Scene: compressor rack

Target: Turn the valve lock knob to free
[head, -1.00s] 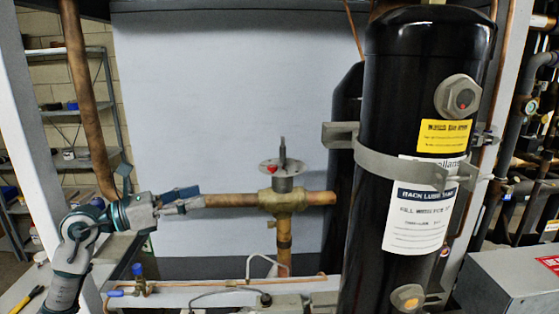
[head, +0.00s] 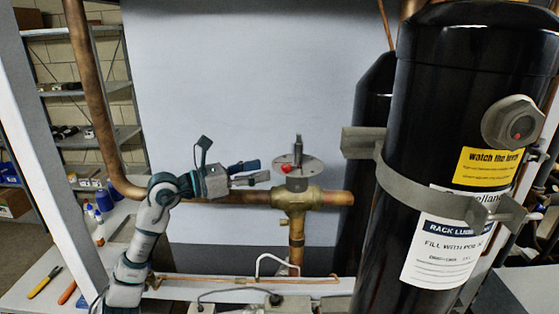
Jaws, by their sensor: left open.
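The brass valve (head: 298,199) sits in the copper pipe run near the middle of the head view. Above it is a flat grey disc (head: 312,166) with an upright grey stem (head: 298,148). A small red part (head: 286,168), possibly the lock knob, is on the disc's front left. My left gripper (head: 264,172) is open and empty, just left of the disc, with its fingers pointing right toward the red part. A small gap seems to separate them. My right gripper is not in view.
A large black cylinder (head: 415,130) with labels and a metal bracket (head: 425,195) stands close on the right. A vertical copper pipe (head: 92,95) rises at the left. Tools, including a yellow-handled one (head: 45,282), lie on the lower left surface.

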